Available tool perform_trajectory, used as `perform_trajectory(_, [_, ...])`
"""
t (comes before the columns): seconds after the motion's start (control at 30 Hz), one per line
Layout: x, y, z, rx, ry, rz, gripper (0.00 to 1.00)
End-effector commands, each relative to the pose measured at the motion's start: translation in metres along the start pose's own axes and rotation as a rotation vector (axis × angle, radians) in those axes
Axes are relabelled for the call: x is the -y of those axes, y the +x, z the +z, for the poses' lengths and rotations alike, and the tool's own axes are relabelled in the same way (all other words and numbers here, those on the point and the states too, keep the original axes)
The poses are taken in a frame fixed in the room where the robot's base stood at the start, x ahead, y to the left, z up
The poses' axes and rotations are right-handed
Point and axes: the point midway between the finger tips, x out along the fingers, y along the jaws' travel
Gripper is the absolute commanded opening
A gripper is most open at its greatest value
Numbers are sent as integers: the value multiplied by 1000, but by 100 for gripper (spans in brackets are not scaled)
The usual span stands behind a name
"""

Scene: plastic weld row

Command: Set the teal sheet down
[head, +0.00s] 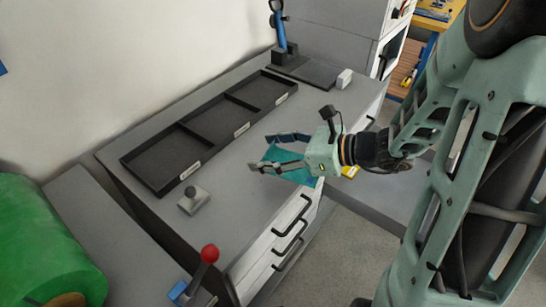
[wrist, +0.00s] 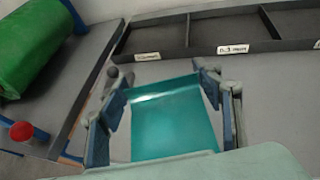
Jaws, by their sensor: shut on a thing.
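The teal sheet (head: 284,158) is a thin flat piece at my gripper, above the front part of the grey worktop. In the wrist view the teal sheet (wrist: 172,122) fills the space between the two fingers. My gripper (head: 268,153) is shut on it, with a finger along each side; the fingers also show in the wrist view (wrist: 165,95). Part of the sheet is hidden by my gripper in the head view. I cannot tell whether the sheet touches the worktop.
A black tray with three labelled compartments (head: 170,188) lies along the back of the worktop (head: 235,205). A grey knobbed block (head: 194,200), a red-knobbed lever (head: 209,254), a blue-handled press (head: 280,35) and a white block (head: 344,78) stand around. A green roll (head: 45,240) is at left.

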Motion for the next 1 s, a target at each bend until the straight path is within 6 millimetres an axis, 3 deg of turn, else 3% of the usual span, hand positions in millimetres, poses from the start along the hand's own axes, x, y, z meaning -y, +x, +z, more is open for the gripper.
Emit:
perform_trajectory(0.13, [36, -12, 9, 2, 62, -163, 44])
perform_trajectory(0.33, [53, -10, 13, 1, 97, -234, 44])
perform_trajectory(0.7, [55, 85, 9, 1, 99, -231, 44])
perform_trajectory(0.8, [56, 107, -6, -1, 103, -232, 44])
perform_trajectory(1.0, [58, 134, -18, 0, 99, -235, 44])
